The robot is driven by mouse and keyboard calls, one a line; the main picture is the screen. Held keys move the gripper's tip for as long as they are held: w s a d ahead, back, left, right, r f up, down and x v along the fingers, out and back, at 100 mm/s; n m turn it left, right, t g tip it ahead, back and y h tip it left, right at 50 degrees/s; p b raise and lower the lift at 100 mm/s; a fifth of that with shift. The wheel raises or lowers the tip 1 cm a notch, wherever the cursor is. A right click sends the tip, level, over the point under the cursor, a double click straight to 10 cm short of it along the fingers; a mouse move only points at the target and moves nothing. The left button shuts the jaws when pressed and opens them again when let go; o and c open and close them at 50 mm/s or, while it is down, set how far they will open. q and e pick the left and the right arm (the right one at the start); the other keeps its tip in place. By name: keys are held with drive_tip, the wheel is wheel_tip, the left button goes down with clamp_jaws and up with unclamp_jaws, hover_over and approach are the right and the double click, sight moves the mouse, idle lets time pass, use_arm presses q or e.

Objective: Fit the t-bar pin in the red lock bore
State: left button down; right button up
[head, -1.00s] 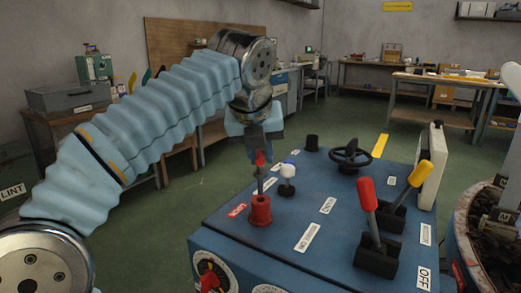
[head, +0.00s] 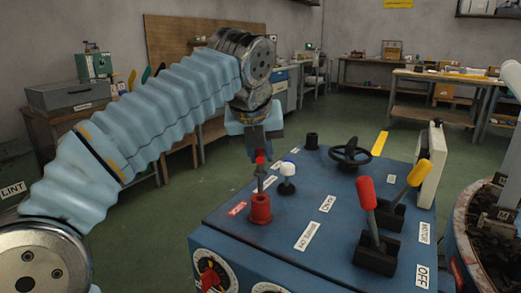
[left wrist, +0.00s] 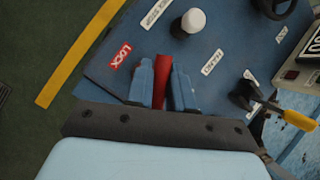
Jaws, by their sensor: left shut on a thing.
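My left gripper (head: 262,150) points down over the blue console, shut on the red handle of the t-bar pin (head: 261,181). The pin hangs near upright, its grey shank below the fingers. The red lock bore (head: 260,209) is a raised collar on the console's near left part. The shank's lower end is at the collar's top; I cannot tell whether it is inside. In the left wrist view, a red part (left wrist: 161,80) shows between the two blue fingers, with the LOCK label (left wrist: 120,56) to their left. My right gripper is not in view.
A white-topped knob (head: 287,172) stands close to the right of the pin. The blue console (head: 285,218) also carries a black handwheel (head: 350,153), a red lever (head: 366,194) and a yellow lever (head: 418,174). Open floor lies behind it.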

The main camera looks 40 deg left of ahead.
sight(260, 171)
use_arm(q)
drive_tip(key=shift+p, duration=0.45)
idle(0.6)
drive_tip(key=shift+f+b, duration=2.2)
drive_tip(key=shift+f, duration=0.65)
drive_tip(key=c, duration=0.9)
unclamp_jaws()
drive_tip(key=shift+r, duration=0.1)
drive_tip(key=p+v, duration=0.4)
drive_tip(key=v, duration=0.9)
drive_tip(key=shift+s+d+r, duration=0.1)
drive_tip(key=shift+s+r, duration=0.1)
drive_tip(key=shift+r, duration=0.1)
